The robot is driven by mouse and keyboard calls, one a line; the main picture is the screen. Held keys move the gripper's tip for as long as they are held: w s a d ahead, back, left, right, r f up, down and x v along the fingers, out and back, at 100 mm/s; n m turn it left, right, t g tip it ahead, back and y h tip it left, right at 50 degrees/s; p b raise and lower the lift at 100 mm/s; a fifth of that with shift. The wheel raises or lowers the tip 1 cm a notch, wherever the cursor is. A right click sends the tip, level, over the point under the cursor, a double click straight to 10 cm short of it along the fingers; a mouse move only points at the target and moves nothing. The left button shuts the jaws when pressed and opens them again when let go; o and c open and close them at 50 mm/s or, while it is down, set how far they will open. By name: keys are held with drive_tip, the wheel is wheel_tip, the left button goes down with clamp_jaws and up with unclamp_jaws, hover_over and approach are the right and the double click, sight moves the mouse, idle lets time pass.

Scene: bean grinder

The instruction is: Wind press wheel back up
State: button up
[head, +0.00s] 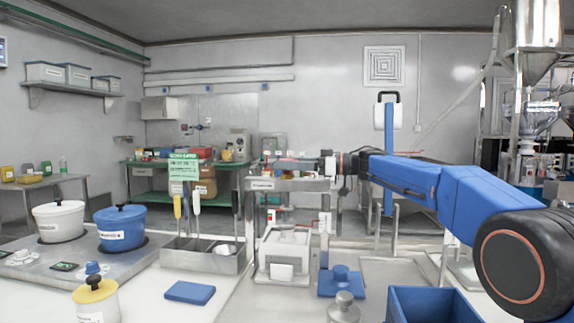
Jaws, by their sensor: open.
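The press (285,258) stands in the middle of the counter in the head view. It has a pale metal frame with a labelled top beam (262,184) and a white block low between its posts. My gripper (283,163) is at the end of my blue arm, which reaches in from the right. It is just above the press's top beam, is small in the picture and points left. Its jaws are open. The wheel is not clear behind and around the gripper, and I cannot tell whether the jaws touch it.
A grey caddy (176,258) with upright tools stands left of the press. White (58,222) and blue (121,230) pots sit on a hotplate at far left. A blue pad (190,292) lies in front. A blue bin (432,305) and metal weight (344,308) are at front right.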

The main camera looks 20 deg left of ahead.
drive_tip(key=v, duration=1.7)
drive_tip(key=shift+d, duration=0.2)
